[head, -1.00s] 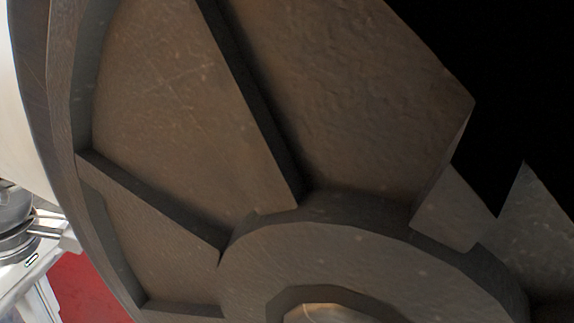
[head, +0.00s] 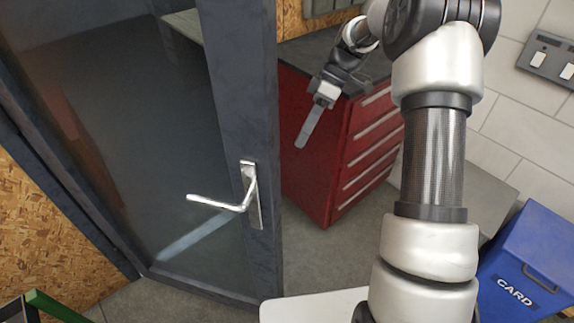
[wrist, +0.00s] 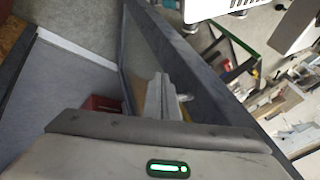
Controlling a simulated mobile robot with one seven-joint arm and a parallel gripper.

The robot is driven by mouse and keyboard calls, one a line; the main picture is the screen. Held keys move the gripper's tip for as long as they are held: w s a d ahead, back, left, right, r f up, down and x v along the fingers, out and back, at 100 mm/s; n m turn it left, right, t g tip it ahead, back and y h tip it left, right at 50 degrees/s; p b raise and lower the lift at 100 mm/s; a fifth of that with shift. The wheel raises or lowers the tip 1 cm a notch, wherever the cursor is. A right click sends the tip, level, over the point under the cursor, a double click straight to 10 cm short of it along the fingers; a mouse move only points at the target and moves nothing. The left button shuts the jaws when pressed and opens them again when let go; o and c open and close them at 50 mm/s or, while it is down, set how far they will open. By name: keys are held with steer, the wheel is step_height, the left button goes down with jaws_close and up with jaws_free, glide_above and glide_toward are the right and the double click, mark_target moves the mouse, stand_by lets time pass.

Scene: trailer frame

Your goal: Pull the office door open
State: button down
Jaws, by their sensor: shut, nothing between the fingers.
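The office door (head: 236,120) has a dark grey frame and a large glass pane, and fills the left of the head view. Its handle edge has no jamb beside it, so the door appears to stand ajar. The silver lever handle (head: 240,206) points left from its plate. My gripper (head: 301,143) is shut and empty, pointing down, right of the door's handle edge and above the handle. It is apart from the handle in the picture; the depth gap is unclear. In the wrist view the fingers (wrist: 155,98) show in front of the door (wrist: 190,65).
A red drawer cabinet (head: 335,170) with a dark top stands behind my gripper. A blue bin marked CARD (head: 530,265) is at the lower right. A green-edged thing (head: 52,306) is at the lower left. Grey floor (head: 330,258) is clear between door and cabinet.

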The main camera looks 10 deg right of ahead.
steer(key=s+a+f+n+p, duration=0.1)
steer(key=s+a+f, duration=0.4)
steer(key=f, duration=0.5)
steer(key=shift+s+a+f+y, duration=0.2)
steer(key=shift+s+a+y, duration=0.1)
steer(key=shift+a, duration=0.25)
